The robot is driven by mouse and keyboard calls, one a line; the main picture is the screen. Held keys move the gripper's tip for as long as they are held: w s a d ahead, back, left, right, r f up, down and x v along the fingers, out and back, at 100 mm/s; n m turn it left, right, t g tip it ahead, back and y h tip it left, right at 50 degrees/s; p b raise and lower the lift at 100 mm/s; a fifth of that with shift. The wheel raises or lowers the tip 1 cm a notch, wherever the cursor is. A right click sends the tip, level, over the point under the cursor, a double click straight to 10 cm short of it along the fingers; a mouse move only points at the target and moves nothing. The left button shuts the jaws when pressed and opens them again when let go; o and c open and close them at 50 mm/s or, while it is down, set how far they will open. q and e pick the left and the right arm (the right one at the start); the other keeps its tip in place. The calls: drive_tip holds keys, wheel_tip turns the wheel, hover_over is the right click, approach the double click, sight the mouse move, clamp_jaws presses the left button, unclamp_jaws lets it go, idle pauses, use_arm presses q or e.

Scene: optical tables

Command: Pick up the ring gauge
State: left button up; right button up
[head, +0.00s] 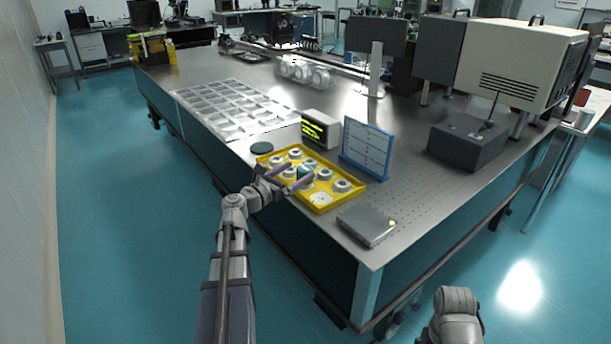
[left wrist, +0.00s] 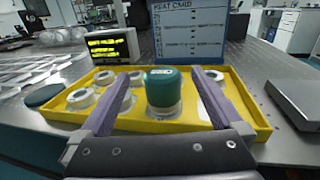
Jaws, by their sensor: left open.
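A yellow tray (head: 326,205) on the table holds several white ring-shaped pieces, one of them at its right end (head: 342,186). A teal-topped cylinder with a small white label (left wrist: 163,88) stands upright in the tray on a pale round base. Which piece is the ring gauge I cannot tell for sure. My left gripper (head: 300,172) is open, its two purple fingers on either side of the teal-topped cylinder. In the left wrist view gaps show between the fingers and the cylinder.
Behind the tray stand a small display with yellow text (head: 320,129) and a blue-framed card board (head: 366,148). A dark green disc (head: 261,148) lies to the left, near a compartmented white tray (head: 215,119). A flat grey box (head: 366,225) lies to the right.

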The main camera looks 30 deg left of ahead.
sight(306, 167)
use_arm(q)
drive_tip(key=w, duration=0.3)
drive_tip(key=w+d, duration=0.1)
drive_tip(key=shift+w+f, duration=0.2)
drive_tip(key=shift+f, duration=0.1)
drive_tip(key=shift+c, duration=0.4)
clamp_jaws()
drive_tip(key=shift+r, duration=0.1)
wheel_tip(306, 167, up, 10)
drive_tip(key=p, duration=0.9)
drive_tip(key=shift+p, duration=0.35)
